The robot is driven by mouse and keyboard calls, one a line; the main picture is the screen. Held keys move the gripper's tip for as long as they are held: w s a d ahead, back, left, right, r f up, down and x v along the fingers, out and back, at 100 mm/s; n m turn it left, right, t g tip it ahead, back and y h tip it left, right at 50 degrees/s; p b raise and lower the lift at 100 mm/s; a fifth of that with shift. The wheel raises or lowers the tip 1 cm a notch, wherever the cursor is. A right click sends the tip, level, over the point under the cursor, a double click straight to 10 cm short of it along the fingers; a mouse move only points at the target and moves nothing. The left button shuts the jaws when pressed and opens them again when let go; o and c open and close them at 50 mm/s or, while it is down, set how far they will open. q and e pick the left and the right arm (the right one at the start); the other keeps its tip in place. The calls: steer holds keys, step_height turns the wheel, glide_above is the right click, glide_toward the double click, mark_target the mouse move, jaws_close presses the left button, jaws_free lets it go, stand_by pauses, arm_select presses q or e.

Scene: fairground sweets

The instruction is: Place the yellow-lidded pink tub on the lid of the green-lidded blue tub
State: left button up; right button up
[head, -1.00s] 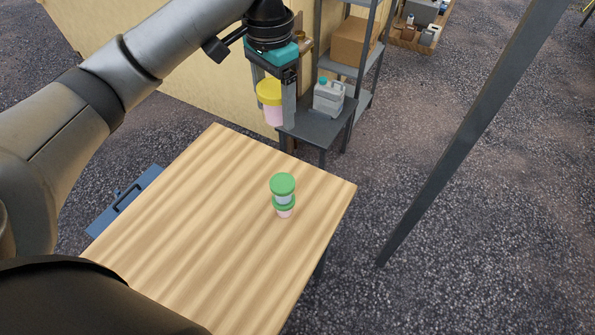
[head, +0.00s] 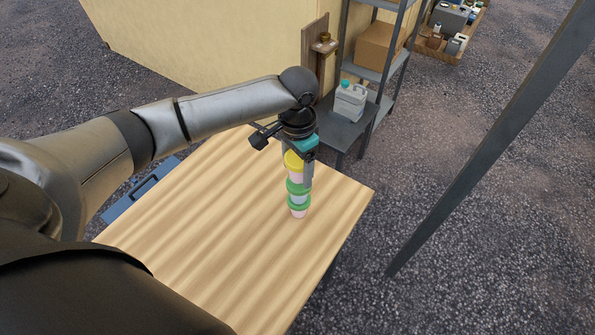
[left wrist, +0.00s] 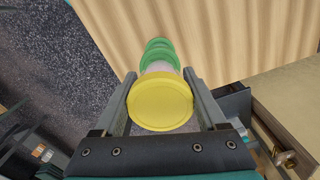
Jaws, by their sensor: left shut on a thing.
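The yellow-lidded pink tub (head: 293,161) is held upright between the fingers of my left gripper (head: 299,177). Its round yellow lid (left wrist: 161,102) fills the gap between the fingers in the left wrist view. The green-lidded blue tub (head: 299,200) is directly below it, standing on a green-lidded pink tub (head: 299,213) on the table. The pink tub's base appears right at the upper green lid (left wrist: 159,56); I cannot tell whether they touch. My right gripper is not in view.
The wooden table (head: 215,225) is otherwise clear. A grey stand with a white jug (head: 349,101) and a shelf rack with a cardboard box (head: 377,47) stand behind it. A dark post (head: 490,140) rises at the right.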

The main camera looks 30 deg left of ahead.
mark_target(297, 158)
arm_select(q)
steer(key=shift+f, duration=0.75)
steer(key=shift+f, duration=0.15)
steer(key=o, duration=1.3)
step_height(297, 158, up, 12)
steer(key=shift+r+p, duration=0.2)
steer(key=shift+p, duration=0.25)
